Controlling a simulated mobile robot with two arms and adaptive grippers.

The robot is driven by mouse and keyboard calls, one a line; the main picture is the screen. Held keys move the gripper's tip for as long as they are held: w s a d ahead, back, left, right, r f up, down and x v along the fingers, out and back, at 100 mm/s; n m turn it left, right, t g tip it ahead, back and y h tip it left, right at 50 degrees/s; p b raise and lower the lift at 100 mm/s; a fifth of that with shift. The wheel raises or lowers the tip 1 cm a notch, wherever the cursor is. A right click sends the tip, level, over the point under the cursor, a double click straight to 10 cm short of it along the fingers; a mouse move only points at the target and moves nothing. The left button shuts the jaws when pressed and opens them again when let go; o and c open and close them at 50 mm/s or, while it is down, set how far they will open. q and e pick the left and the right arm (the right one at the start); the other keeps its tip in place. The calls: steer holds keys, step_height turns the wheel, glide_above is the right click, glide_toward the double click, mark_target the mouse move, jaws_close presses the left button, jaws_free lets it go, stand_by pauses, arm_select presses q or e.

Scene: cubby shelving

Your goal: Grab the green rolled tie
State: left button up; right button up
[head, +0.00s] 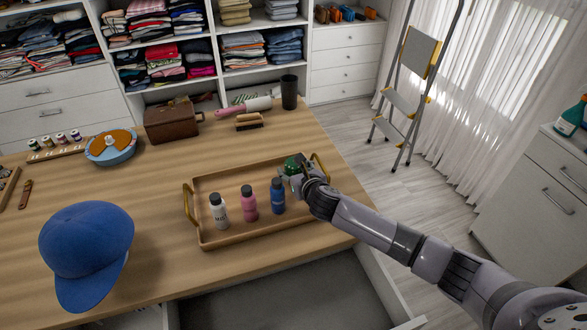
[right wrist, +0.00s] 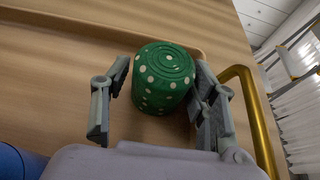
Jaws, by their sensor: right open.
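The green rolled tie (right wrist: 162,78), with white dots, lies in the wooden tray (head: 205,236) near its far right corner. In the head view the tie (head: 293,164) is partly hidden by my right gripper (head: 291,174). In the right wrist view my right gripper (right wrist: 158,112) is open, with one finger on each side of the tie. The right finger looks close to or touching the tie; a gap shows at the left finger. My left gripper is not in view.
White (head: 219,210), pink (head: 248,203) and blue (head: 277,196) bottles stand in the tray, left of my right gripper. The tray has brass handles (head: 189,205). A blue cap (head: 85,250) lies on the table at left. A brush (head: 249,122) and dark cup (head: 289,92) are behind the tray.

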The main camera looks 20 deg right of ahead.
steer(key=shift+c, duration=0.5)
steer(key=c, duration=0.8)
steer(key=shift+r, duration=0.1)
steer(key=shift+c, duration=0.2)
